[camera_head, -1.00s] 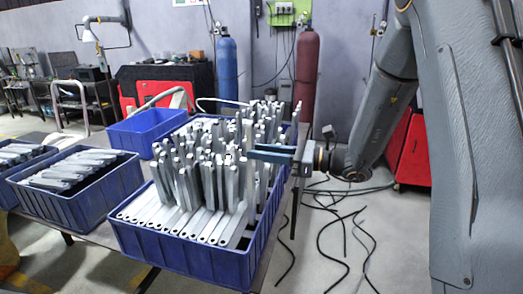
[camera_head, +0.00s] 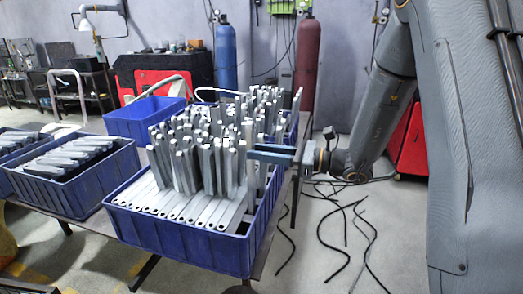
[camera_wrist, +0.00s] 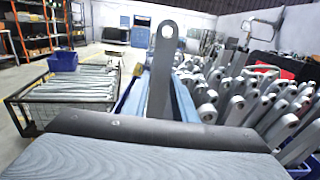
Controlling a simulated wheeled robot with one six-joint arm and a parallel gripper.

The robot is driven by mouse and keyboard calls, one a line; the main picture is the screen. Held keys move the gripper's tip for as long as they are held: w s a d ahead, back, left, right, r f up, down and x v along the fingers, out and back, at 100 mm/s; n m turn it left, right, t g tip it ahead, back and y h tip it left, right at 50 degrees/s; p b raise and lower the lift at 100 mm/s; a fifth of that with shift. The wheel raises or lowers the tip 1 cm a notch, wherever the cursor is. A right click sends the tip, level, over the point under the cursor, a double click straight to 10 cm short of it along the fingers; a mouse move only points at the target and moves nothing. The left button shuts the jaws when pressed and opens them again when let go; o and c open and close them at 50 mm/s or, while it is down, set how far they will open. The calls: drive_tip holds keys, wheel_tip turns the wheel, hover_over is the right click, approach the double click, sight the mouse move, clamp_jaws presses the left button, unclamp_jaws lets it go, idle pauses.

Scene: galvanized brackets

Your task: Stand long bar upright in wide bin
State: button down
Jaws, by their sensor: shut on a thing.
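My gripper (camera_head: 262,153) reaches in from the right with its blue fingers shut on a grey long bar (camera_head: 249,138). The bar is upright; in the wrist view its holed top end (camera_wrist: 164,62) rises between the blue fingers. The bar is at the right side of the wide blue bin (camera_head: 175,236), beside the bars standing there. Its lower end is hard to pick out among them, so I cannot tell whether it touches the bin floor. The bin holds many upright bars (camera_head: 200,165) and a row of flat-lying bars (camera_head: 190,205) at the front.
A blue bin of flat bars (camera_head: 75,185) stands at the left, with another partly in view beyond it. An empty-looking blue bin (camera_head: 145,122) is behind. Upright bars (camera_wrist: 255,105) crowd close to the right of my gripper in the wrist view. Black cables (camera_head: 345,225) lie on the floor.

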drive_tip(key=shift+f+b, duration=1.6)
drive_tip(key=shift+f, duration=1.45)
drive_tip(key=c, duration=1.4)
unclamp_jaws()
drive_tip(key=shift+o, duration=0.2)
drive_tip(key=shift+f, duration=0.1)
drive_tip(key=b, duration=0.2)
approach(254, 171)
drive_tip(key=shift+s, duration=0.1)
